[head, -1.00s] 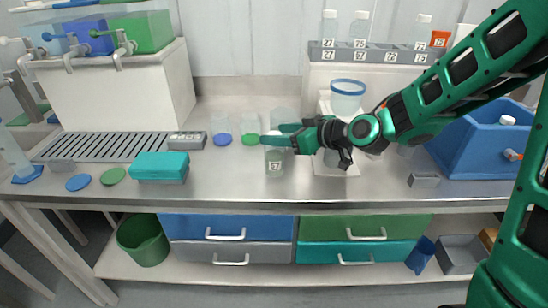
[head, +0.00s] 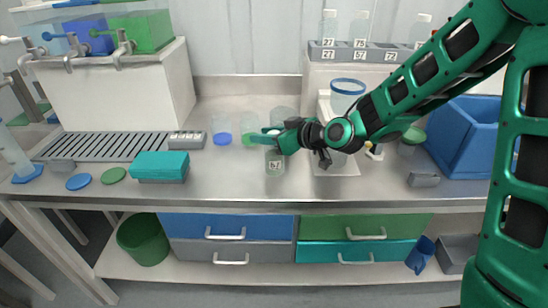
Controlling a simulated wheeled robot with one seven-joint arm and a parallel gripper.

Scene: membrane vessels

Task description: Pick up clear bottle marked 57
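The clear bottle marked 57 (head: 275,166) stands upright on the steel counter, left of the white stand. Its number label faces the camera on its lower front. My gripper (head: 270,140) is at the top of this bottle, with its fingers pointing left. The fingers and wrist cover the bottle's neck. I cannot tell whether the fingers are closed on it or only beside it.
Clear vessels with a blue base (head: 222,132) and a green base (head: 249,134) stand just left of my gripper. A white stand with a blue-rimmed cup (head: 348,88) is behind my forearm.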

